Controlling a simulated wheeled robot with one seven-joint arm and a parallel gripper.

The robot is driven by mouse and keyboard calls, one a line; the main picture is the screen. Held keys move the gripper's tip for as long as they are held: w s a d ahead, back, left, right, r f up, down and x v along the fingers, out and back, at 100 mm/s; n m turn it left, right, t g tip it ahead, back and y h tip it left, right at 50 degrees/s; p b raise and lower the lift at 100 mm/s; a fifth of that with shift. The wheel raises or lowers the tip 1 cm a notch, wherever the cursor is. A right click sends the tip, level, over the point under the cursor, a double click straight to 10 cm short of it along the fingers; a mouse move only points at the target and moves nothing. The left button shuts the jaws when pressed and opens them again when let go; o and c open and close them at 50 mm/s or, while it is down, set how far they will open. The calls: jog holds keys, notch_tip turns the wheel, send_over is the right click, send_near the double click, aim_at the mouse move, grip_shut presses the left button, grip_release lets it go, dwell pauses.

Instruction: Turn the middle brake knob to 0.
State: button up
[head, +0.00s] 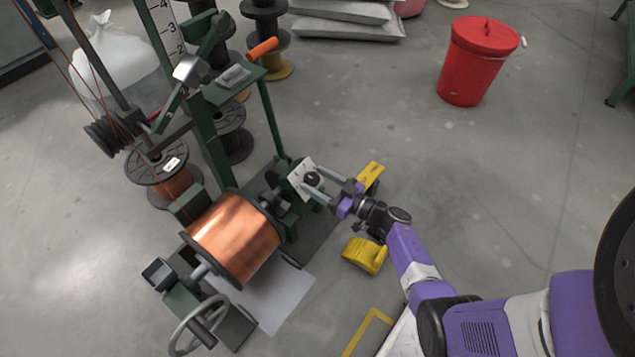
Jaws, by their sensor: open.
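A black brake knob (312,179) sits on a small white dial plate (299,168) on the green winding machine, near the right end of the copper spool (234,238). My gripper (313,181) is open, coming from the right, with its two fingers on either side of this knob. Whether the fingers touch it is too small to tell. The dial's marks and the knob's setting cannot be read. No other brake knobs can be made out clearly, so I cannot tell which one this is.
A yellow block-like object (365,255) lies on the floor below my wrist, and a yellow plate (371,174) is just behind it. A handwheel (190,333) stands at the front left. A red bin (476,60) stands at the back right. The floor between is clear.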

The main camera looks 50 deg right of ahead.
jog(key=c, duration=1.3)
jog(key=shift+c, duration=0.2)
jog(key=shift+n+y, duration=0.3)
